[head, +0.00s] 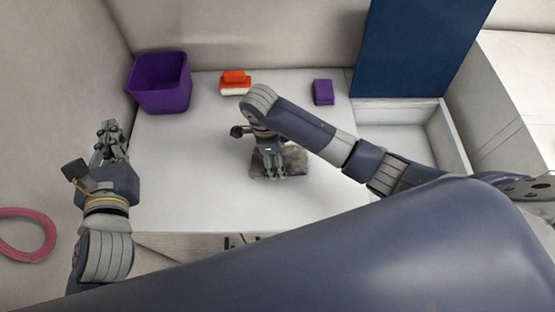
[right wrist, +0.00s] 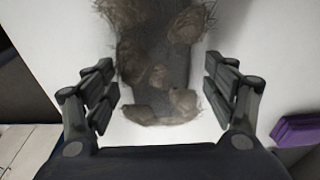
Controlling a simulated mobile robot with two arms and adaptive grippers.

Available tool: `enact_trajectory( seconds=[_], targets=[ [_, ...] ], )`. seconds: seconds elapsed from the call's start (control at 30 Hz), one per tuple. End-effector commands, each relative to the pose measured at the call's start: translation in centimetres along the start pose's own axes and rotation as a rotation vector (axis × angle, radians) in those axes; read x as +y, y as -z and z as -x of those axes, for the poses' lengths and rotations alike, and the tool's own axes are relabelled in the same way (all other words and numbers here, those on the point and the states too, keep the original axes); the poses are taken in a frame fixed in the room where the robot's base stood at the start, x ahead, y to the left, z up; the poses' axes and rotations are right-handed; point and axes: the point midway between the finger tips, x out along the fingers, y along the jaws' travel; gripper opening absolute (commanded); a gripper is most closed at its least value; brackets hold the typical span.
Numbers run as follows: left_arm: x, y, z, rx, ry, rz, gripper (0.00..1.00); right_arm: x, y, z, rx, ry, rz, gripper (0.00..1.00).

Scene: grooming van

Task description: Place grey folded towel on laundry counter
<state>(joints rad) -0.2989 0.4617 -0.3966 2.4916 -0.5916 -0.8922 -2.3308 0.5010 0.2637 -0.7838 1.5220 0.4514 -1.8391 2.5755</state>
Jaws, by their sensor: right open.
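A grey, brown-tufted, shaggy piece (head: 292,160) lies on the white counter (head: 200,190), and it is the only greyish cloth-like thing in view. I cannot tell its folds. My right gripper (head: 269,174) is over it and hides part of it. In the right wrist view, the shaggy piece (right wrist: 155,70) lies between and beyond the two spread fingers of the right gripper (right wrist: 161,95), with white gaps on both sides. My left gripper (head: 110,145) is raised over the counter's left edge, apart from the piece; its jaw state is unclear.
A purple bin (head: 160,85) stands at the counter's back left. An orange and white item (head: 235,83) and a small purple block (head: 323,92) are along the back. A white recessed basin (head: 395,125) is at right, below a blue panel (head: 410,45). A pink ring (head: 25,235) is far left.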

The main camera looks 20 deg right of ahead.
Motion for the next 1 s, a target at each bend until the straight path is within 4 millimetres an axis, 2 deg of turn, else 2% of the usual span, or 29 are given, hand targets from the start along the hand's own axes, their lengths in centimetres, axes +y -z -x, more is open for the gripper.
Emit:
enact_trajectory(
  seconds=[0.1,0.2,0.33,0.4,0.6,0.93,1.0],
  targets=[
    [0.0,1.1,-0.2,0.000,0.000,0.000,0.00,-0.1,-0.2,2.5,-0.006,0.005,0.001,0.78],
    [0.0,0.7,-0.1,0.000,0.000,0.000,0.00,-0.1,-0.2,5.2,-0.006,0.006,0.001,0.78],
    [0.0,-1.2,0.2,0.000,0.000,0.000,0.00,-0.3,0.2,8.6,0.003,0.008,0.001,0.78],
    [0.0,-0.4,0.1,0.000,0.000,0.000,0.00,-0.3,0.0,8.6,0.000,0.009,0.002,0.78],
    [0.0,-0.4,0.1,0.000,0.000,0.000,0.00,-0.1,0.0,9.7,0.000,0.004,0.001,0.78],
    [0.0,-0.4,0.1,0.000,0.000,0.000,0.00,0.0,0.0,9.9,0.000,0.001,0.001,0.78],
    [0.0,-0.4,0.1,0.000,0.000,0.000,0.00,0.0,0.0,9.9,-0.001,0.001,0.001,0.62]
  ],
)
